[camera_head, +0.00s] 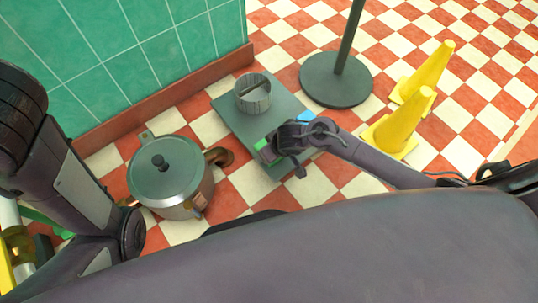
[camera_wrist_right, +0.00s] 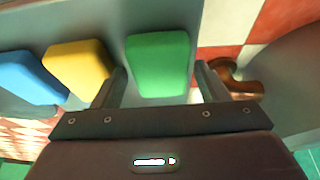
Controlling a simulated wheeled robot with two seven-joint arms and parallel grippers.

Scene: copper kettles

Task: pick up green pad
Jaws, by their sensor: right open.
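The green pad (camera_wrist_right: 157,62) lies on a grey board (camera_head: 222,104). In the right wrist view it sits between the two fingers of my right gripper (camera_wrist_right: 160,84), with a gap to each finger. My right gripper is open and holds nothing. In the head view my right gripper (camera_head: 280,150) is over the near right part of the board. Only part of the green pad (camera_head: 262,146) shows there, beside the gripper. My left arm comes in at the left, but its gripper is out of view.
A yellow pad (camera_wrist_right: 78,68) and a blue pad (camera_wrist_right: 30,78) lie in a row beside the green one. A ribbed metal cup (camera_head: 253,95) stands on the board. A lidded kettle (camera_head: 170,180) is left of the board. A post base (camera_head: 336,80) and yellow cones (camera_head: 398,125) stand right.

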